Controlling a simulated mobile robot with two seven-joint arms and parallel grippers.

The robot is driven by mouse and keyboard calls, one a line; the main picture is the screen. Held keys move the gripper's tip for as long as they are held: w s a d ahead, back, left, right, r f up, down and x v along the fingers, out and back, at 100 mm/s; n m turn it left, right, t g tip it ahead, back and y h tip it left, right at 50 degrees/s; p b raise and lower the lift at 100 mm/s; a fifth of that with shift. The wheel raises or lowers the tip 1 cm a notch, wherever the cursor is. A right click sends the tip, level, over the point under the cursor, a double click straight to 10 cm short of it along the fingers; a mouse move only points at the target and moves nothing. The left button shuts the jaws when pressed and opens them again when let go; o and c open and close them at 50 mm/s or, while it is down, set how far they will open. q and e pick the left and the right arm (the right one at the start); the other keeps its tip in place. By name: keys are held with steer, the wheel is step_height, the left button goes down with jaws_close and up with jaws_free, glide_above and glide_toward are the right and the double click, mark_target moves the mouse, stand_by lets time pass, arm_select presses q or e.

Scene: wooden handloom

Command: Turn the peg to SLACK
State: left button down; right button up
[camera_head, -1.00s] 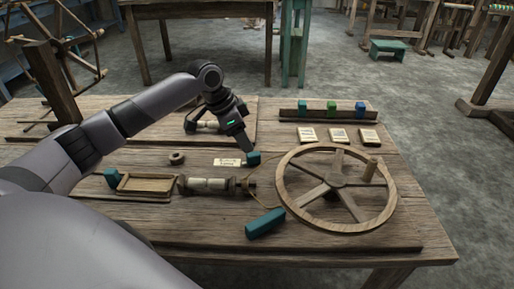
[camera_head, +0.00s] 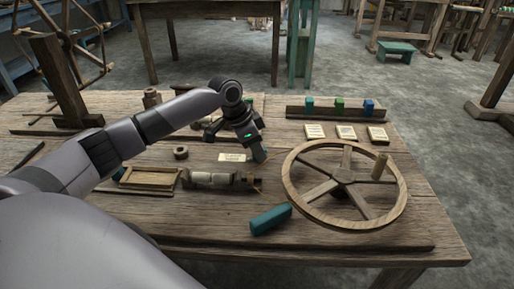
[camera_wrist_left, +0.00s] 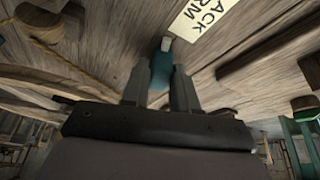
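The teal peg (camera_wrist_left: 161,72) shows in the left wrist view between the two fingers of my left gripper (camera_wrist_left: 160,88). Its pale tip lies beside a card printed with "...ACK" and "...RM" (camera_wrist_left: 198,18); the start of each word is cut off. In the head view my left gripper (camera_head: 258,149) reaches down onto the peg, which is mostly hidden behind the fingers. The card (camera_head: 232,157) lies just left of it. The fingers are close along both sides of the peg and appear shut on it. My right gripper is not in view.
A large spoked wheel (camera_head: 291,193) stands right of the peg. A teal block (camera_head: 270,219) lies in front. A spool (camera_head: 212,179) and wooden tray (camera_head: 148,178) lie left. A rack with coloured blocks (camera_head: 326,113) and several cards stand behind.

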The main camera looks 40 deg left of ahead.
arm_select(q)
steer(key=shift+r+p, duration=0.15)
steer(key=shift+p, duration=0.4)
steer(key=m+p, duration=0.2)
steer(key=p, duration=0.1)
steer(key=shift+r+h, duration=0.1)
steer(key=shift+h, duration=0.2)
steer(key=shift+w+m+g+p, duration=0.1)
steer(key=shift+m+g+p, duration=0.35)
steer(key=shift+m, duration=0.25)
steer(key=shift+f+m+g+h, duration=0.25)
steer(key=shift+m+g+h, duration=0.15)
steer(key=shift+m, duration=0.7)
steer(key=shift+w+m+g, duration=0.1)
steer(key=shift+m+g, duration=0.25)
steer(key=shift+m, duration=0.75)
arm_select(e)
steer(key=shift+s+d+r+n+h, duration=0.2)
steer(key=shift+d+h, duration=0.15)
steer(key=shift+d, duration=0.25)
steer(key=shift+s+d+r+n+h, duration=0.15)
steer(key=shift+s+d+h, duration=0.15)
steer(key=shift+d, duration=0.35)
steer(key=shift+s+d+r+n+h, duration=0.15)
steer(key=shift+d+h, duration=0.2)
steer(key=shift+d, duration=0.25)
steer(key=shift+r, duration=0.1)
